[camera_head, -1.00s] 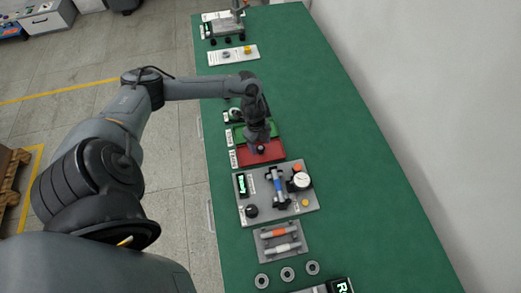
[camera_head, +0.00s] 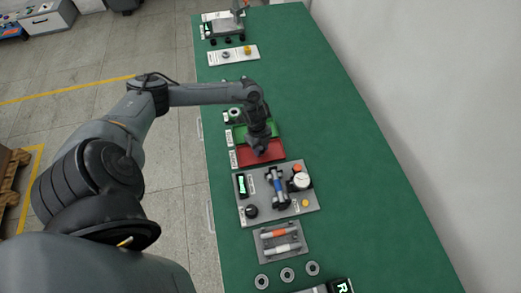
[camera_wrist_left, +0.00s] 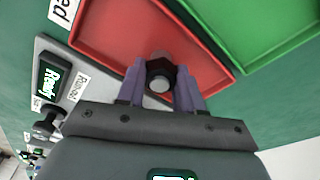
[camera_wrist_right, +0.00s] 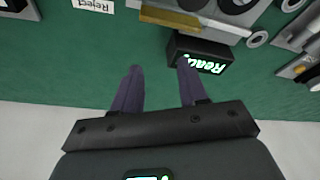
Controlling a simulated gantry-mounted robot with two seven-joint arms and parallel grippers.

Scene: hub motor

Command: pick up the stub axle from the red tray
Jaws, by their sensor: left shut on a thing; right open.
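The red tray (camera_head: 276,151) lies on the green bench, and it also shows in the left wrist view (camera_wrist_left: 120,35). My left gripper (camera_head: 260,150) is at the red tray, pointing down. In the left wrist view, my left gripper (camera_wrist_left: 160,84) is shut on the stub axle (camera_wrist_left: 159,74), a short dark part with a round grey end between the purple fingers. Whether the axle touches the tray floor I cannot tell. In the head view the gripper hides the axle. My right gripper (camera_wrist_right: 160,82) is open and empty above the green bench.
A green tray (camera_head: 271,129) adjoins the red tray on its far side. A grey fixture plate (camera_head: 290,205) with a dial gauge (camera_head: 299,181) stands on the near side. The bench's right side is clear.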

